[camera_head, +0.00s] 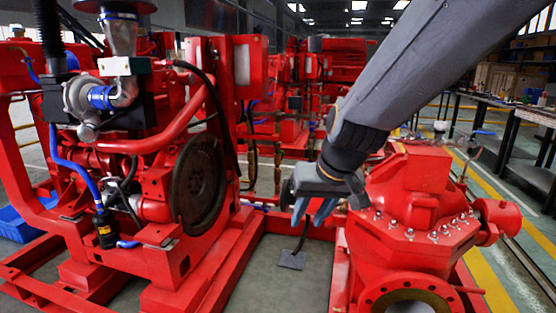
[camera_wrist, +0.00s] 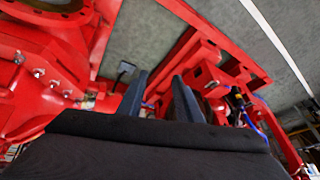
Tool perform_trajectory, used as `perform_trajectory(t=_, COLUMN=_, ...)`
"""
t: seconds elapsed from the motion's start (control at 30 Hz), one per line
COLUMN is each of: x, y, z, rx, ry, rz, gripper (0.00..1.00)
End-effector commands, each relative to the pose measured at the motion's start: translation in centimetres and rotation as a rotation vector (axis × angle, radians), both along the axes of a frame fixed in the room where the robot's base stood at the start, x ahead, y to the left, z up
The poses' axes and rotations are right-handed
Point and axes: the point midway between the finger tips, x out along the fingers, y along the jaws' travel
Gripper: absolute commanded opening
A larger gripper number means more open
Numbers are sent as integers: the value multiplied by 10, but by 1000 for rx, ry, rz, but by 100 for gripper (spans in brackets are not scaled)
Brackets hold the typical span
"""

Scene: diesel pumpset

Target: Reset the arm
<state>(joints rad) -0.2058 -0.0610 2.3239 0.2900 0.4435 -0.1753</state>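My arm reaches in from the upper right of the head view. My gripper (camera_head: 313,214) hangs from its end with its blue-grey fingers pointing down. It is beside the upper left of the red pump (camera_head: 415,210) and to the right of the red diesel engine (camera_head: 150,170). In the wrist view, my gripper (camera_wrist: 160,82) shows two fingers apart, with nothing held between them. The pump (camera_wrist: 50,70) is on the left there, and red frame parts (camera_wrist: 205,75) are on the right. Whether the gripper touches the pump cannot be told.
A dark flywheel (camera_head: 198,185) faces the gap between engine and pump. A small grey plate (camera_head: 291,260) with a rod lies on the grey floor below my gripper. A long workbench (camera_head: 520,112) stands at the right. More red machines (camera_head: 330,70) stand behind.

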Motion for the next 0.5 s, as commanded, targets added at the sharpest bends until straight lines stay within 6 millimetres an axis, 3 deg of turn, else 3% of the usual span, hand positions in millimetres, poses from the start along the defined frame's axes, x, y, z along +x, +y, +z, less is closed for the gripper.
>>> perform_trajectory(t=0.03, x=-28, y=-5, z=-12, rx=-18, ry=58, rz=13, gripper=32)
perform_trajectory(t=0.2, x=-102, y=-23, z=-41, rx=-80, ry=226, rz=36, gripper=32)
perform_trajectory(t=0.4, x=-171, y=-45, z=-62, rx=-154, ry=376, rz=47, gripper=32)
perform_trajectory(t=0.47, x=-190, y=-52, z=-67, rx=-176, ry=416, rz=48, gripper=32)
perform_trajectory(t=0.5, x=-188, y=-54, z=-59, rx=-174, ry=415, rz=37, gripper=32)
